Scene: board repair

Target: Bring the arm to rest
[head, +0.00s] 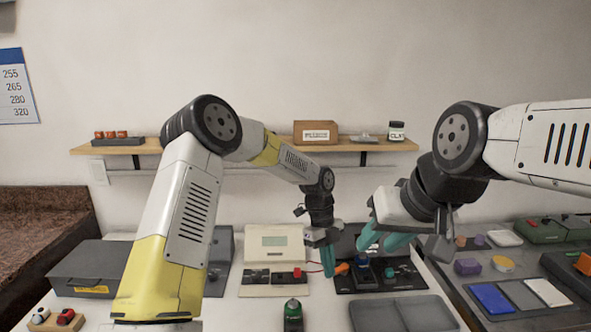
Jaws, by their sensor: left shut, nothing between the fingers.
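My left arm comes in from the left with a white and yellow casing. Its gripper (329,262) points down with teal fingers, shut and empty, above the bench between the beige device (275,241) and the black board area (345,283). My right arm comes in from the right. Its gripper (384,240) hangs above the black board area, to the right of the left gripper, with its two teal fingers apart and nothing seen between them. The two grippers are close together but appear apart. An orange-tipped item (342,268) lies beside the left fingertips.
A green-topped bottle (293,315) stands at the front. A grey case (92,265) is at left. A grey tray (405,314) lies front right, and another tray with coloured pieces (491,297) is farther right. A wooden shelf (240,147) runs along the wall behind.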

